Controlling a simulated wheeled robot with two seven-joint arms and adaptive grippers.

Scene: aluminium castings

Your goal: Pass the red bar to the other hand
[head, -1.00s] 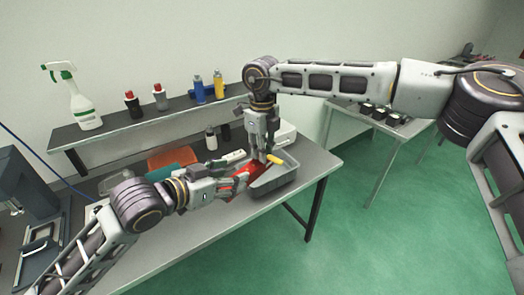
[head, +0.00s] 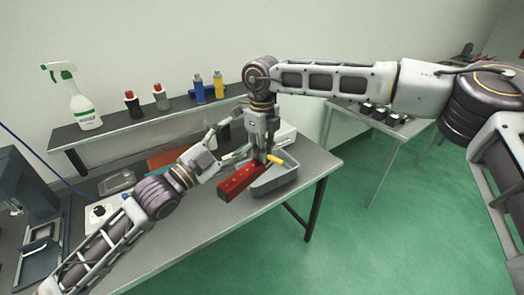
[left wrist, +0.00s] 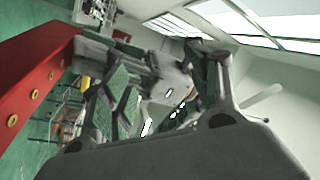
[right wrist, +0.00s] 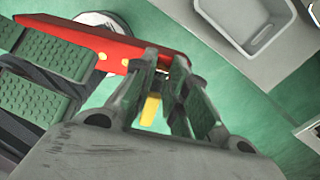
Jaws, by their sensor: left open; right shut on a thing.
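The red bar (head: 238,182) has a row of round brass-coloured spots and slants beside the grey bin. My right gripper (head: 262,158) points down and is shut on the bar's far end; in the right wrist view the bar (right wrist: 110,42) runs left from the fingers. My left gripper (head: 238,135) is open and empty, above and left of the bar, apart from it. In the left wrist view the bar (left wrist: 38,82) crosses the left side, outside the open fingers. The bar's gripped end is partly hidden by my right fingers.
Behind is a raised shelf (head: 150,121) with a spray bottle (head: 75,97) and several small bottles. An orange-red box (head: 165,160) lies behind my left arm.

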